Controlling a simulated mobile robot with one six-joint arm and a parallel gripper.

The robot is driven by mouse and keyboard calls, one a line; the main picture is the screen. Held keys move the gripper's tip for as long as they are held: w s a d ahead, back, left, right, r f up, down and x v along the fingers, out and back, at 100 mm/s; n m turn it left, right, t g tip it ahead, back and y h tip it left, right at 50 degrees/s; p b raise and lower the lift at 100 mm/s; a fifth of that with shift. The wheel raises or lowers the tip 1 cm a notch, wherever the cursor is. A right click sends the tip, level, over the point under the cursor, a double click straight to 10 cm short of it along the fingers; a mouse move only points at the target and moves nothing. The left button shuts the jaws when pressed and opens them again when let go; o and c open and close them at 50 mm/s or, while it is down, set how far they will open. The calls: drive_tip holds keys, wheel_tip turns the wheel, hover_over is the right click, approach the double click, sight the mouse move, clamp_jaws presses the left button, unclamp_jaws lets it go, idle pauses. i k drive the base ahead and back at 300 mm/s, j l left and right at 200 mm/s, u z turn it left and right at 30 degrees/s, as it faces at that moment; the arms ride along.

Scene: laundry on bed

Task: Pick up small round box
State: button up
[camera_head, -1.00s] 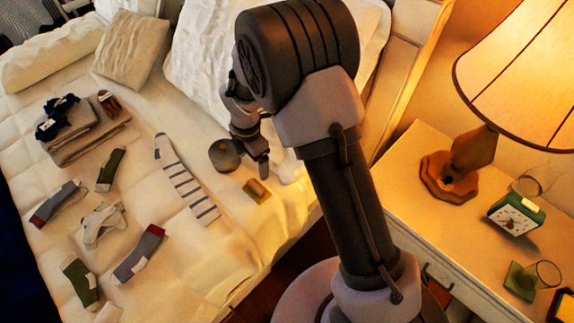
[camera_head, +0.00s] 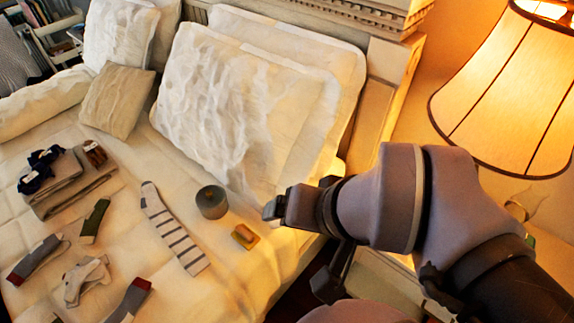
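The small round box (camera_head: 212,202) is a dark grey-green cylinder with a flat lid. It stands upright on the bed, just right of the striped sock (camera_head: 172,228). My gripper (camera_head: 272,209) is to the right of the box in the picture, apart from it, with its tip pointing left toward it. Nothing shows held at the tip. The finger gap is seen too much from the side to tell whether it is open or shut.
A small yellow-brown block (camera_head: 244,237) lies close to the box. White pillows (camera_head: 235,110) lean behind it. Folded clothes (camera_head: 70,185) and several socks lie to the left. A lit lamp (camera_head: 510,90) stands at the right.

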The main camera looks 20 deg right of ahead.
sight(216, 214)
drive_tip(key=i+l+u, duration=0.1)
drive_tip(key=i+u, duration=0.15)
drive_tip(key=u, duration=0.15)
drive_tip(key=i+l+u, duration=0.2)
drive_tip(key=u, duration=0.15)
drive_tip(key=i+l+u, duration=0.2)
drive_tip(key=u, duration=0.2)
